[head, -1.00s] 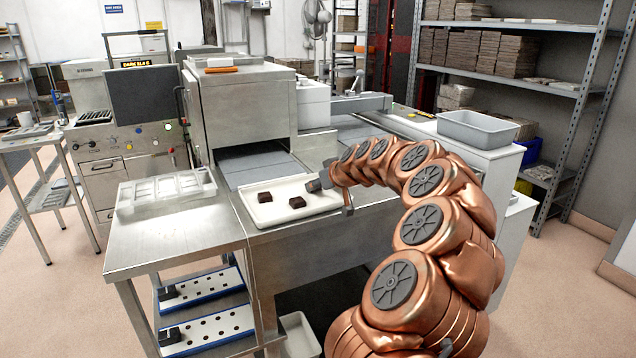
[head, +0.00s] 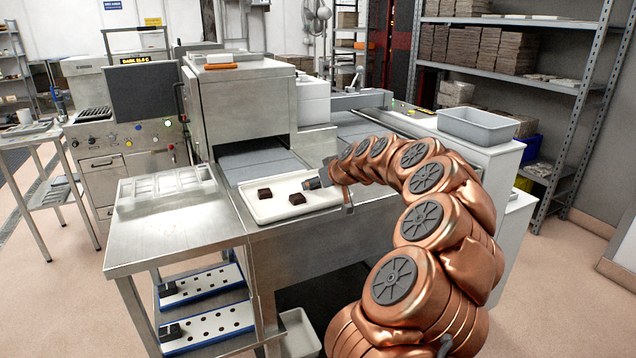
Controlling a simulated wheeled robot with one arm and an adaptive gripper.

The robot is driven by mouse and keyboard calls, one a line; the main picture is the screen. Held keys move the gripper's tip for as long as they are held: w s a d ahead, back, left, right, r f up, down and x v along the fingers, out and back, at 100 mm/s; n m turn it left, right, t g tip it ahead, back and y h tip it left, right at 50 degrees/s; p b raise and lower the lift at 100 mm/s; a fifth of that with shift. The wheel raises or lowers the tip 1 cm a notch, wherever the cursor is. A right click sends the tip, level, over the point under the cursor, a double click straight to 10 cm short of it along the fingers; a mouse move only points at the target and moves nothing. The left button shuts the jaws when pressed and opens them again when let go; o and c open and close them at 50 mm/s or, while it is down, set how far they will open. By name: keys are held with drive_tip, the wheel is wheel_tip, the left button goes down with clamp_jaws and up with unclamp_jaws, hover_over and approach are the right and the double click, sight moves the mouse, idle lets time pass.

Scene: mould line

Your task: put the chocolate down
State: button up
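A dark square chocolate (head: 264,194) lies on the white tray (head: 258,217) in the head view. A second dark chocolate (head: 297,198) lies to its right on the same tray. A small gap shows between the gripper and that chocolate.
The steel table (head: 170,237) to the left carries a clear mould (head: 165,187). The machine's tunnel (head: 238,110) stands behind the tray. A grey bin (head: 478,126) sits on the white cabinet at the right. The tray's front left part is free.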

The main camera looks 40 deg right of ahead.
drive_tip(key=shift+s+r, duration=0.1)
drive_tip(key=shift+r, duration=0.05)
drive_tip(key=b+v, duration=0.2)
drive_tip(key=v, duration=0.9)
drive_tip(key=shift+s+r+b, duration=0.25)
drive_tip(key=shift+s+b, duration=0.05)
drive_tip(key=shift+b, duration=0.05)
drive_tip(key=a+f+n+g+y, duration=0.2)
drive_tip(key=a+f, duration=0.1)
drive_tip(key=a, duration=1.2)
drive_tip(key=a+f+n+g+y, duration=0.2)
drive_tip(key=a+g+y, duration=0.1)
drive_tip(key=a, duration=1.1)
drive_tip(key=s+a+f+g+h, duration=0.1)
drive_tip(key=s+a+f+g, duration=0.1)
drive_tip(key=s+a+f, duration=0.35)
drive_tip(key=s+a+f+g, duration=0.2)
drive_tip(key=s+a, duration=0.5)
drive_tip(key=s, duration=0.2)
drive_tip(key=s+f+m+g+h, duration=0.1)
drive_tip(key=s+f+g, duration=0.2)
drive_tip(key=s, duration=1)
wheel_tip(320, 180, down, 2)
drive_tip(key=shift+s+a+f+m+g+h, duration=0.15)
drive_tip(key=shift+s+a+m+g+h, duration=0.15)
drive_tip(key=shift+s+g, duration=0.1)
